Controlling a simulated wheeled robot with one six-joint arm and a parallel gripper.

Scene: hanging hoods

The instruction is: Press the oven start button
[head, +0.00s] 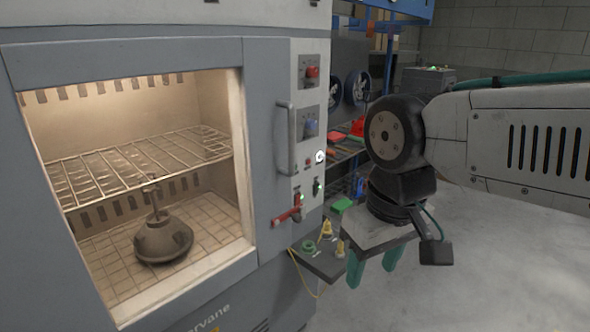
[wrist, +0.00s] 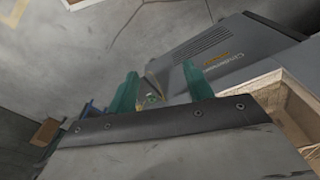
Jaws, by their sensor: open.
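The oven (head: 265,120) fills the left of the head view, its lit chamber showing through a large front opening. I cannot read which one is the start button. My gripper (head: 372,272) points down, right of and below the panel, apart from it. Its green fingers are spread and empty; they also show in the wrist view (wrist: 160,92).
A red-handled lever (head: 287,215) sticks out below the panel. A small shelf (head: 322,262) with yellow and green items juts out between oven and gripper. A vertical handle (head: 283,140) stands left of the panel. Open floor (head: 450,280) lies at right.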

